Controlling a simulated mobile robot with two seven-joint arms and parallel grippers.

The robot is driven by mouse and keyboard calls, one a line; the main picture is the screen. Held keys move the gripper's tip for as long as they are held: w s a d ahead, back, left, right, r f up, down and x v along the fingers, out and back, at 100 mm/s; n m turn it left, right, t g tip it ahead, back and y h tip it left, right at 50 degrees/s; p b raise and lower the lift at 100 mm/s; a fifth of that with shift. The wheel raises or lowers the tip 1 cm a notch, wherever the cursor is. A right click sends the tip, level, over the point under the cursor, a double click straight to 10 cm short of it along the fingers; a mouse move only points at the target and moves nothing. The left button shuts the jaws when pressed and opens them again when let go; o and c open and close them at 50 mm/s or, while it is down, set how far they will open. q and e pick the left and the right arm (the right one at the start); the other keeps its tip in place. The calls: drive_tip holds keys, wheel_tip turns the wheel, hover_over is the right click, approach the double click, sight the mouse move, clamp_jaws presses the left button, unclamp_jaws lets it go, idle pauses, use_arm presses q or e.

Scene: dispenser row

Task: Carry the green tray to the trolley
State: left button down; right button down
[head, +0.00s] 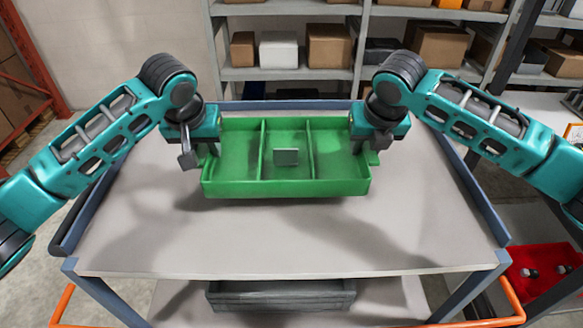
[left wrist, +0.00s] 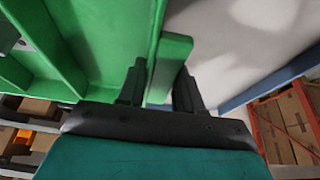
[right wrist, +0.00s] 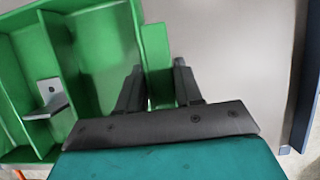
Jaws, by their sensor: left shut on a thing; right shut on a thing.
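The green tray (head: 225,188) has three compartments and is over the far half of the trolley's grey top (head: 280,235). It looks level, and a shadow lies under it; I cannot tell whether it touches the top. My left gripper (head: 207,155) is shut on the tray's left side tab, which shows between the fingers in the left wrist view (left wrist: 170,65). My right gripper (head: 366,150) is shut on the right side tab, seen in the right wrist view (right wrist: 157,45). A small grey bracket (head: 287,157) shows at the tray's middle compartment.
The trolley has blue side rails (head: 88,205), an orange handle (head: 62,305) at the near side and a dark bin (head: 280,297) below. Shelves with boxes (head: 328,45) stand behind. The near half of the top is clear.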

drive_tip(key=shift+d, duration=0.1)
use_arm(q)
drive_tip(key=shift+f, duration=0.15)
use_arm(e)
drive_tip(key=shift+f, duration=0.15)
